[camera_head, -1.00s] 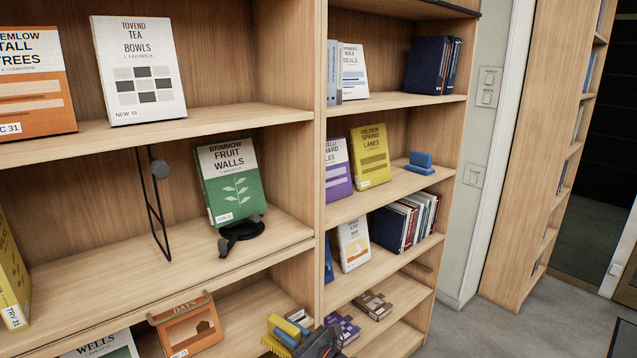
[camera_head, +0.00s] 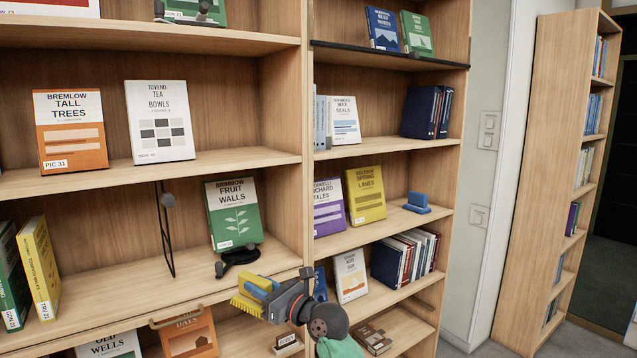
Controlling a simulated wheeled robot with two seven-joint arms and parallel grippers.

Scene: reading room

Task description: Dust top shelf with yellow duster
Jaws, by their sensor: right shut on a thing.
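The top shelf is not clear as a whole; the highest boards in view are the upper left shelf (camera_head: 130,35), bearing several books, and the dark-edged upper right shelf (camera_head: 400,60), bearing a blue and a green book. The duster is well below both. My left gripper is not in view.
A green book (camera_head: 233,215) leans on a black stand (camera_head: 237,257) just above the duster. A blue bookend (camera_head: 416,202) sits on a right shelf. Orange and white books (camera_head: 160,120) stand at left. Floor shows at right, before another bookcase (camera_head: 545,170).

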